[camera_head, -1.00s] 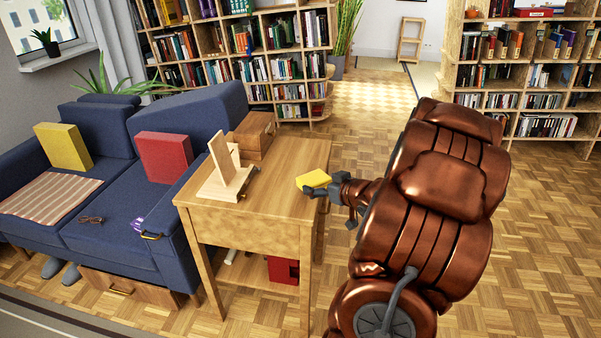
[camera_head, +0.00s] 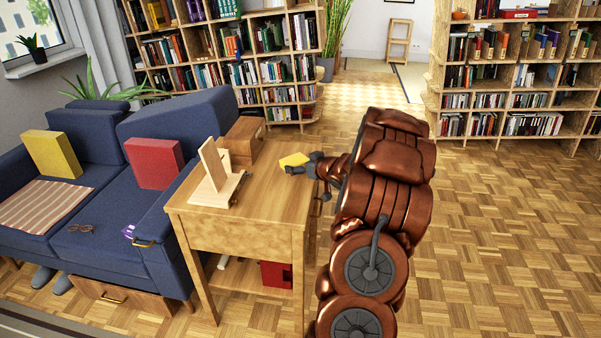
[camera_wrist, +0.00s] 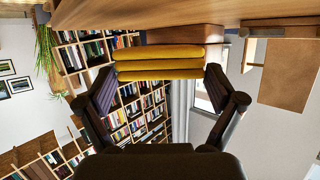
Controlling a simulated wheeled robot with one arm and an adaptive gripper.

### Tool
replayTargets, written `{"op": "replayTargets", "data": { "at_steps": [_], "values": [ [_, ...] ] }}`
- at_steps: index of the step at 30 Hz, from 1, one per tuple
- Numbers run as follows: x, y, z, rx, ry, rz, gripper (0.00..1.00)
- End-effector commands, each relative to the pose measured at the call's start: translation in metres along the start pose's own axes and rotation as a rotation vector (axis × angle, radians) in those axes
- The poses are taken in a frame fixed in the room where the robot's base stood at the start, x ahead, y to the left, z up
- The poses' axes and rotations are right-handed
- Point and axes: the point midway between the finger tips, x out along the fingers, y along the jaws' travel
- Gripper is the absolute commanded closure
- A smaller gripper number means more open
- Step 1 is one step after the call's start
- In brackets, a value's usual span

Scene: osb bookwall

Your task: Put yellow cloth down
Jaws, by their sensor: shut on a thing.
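The yellow cloth (camera_head: 293,160) is a small folded pad at the tip of my gripper (camera_head: 303,168). In the wrist view the cloth (camera_wrist: 160,64) shows as stacked yellow folds between the two dark fingers of my gripper (camera_wrist: 160,80), which are shut on it. The cloth is over or at the back right part of the wooden side table (camera_head: 262,202). In the wrist view the wooden tabletop (camera_wrist: 200,12) shows close beside the cloth. I cannot tell whether the cloth touches the tabletop.
A wooden stand (camera_head: 215,175) is on the table's left side, and a wooden box (camera_head: 243,138) is at its back. A red object (camera_head: 275,274) sits on the lower shelf. A blue sofa (camera_head: 110,235) is on the left. The tabletop's front middle is clear.

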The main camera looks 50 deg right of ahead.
Motion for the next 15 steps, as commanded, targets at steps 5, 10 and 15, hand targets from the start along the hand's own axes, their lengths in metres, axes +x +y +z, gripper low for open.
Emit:
{"op": "replayTargets", "data": {
  "at_steps": [5, 10, 15],
  "values": [
    [0.009, 0.002, 0.003, 0.001, -0.001, -0.002, 0.41],
    [0.017, 0.002, 0.025, 0.003, 0.001, -0.001, 0.41],
    [0.019, 0.002, 0.03, -0.001, 0.001, -0.001, 0.41]
  ]
}}
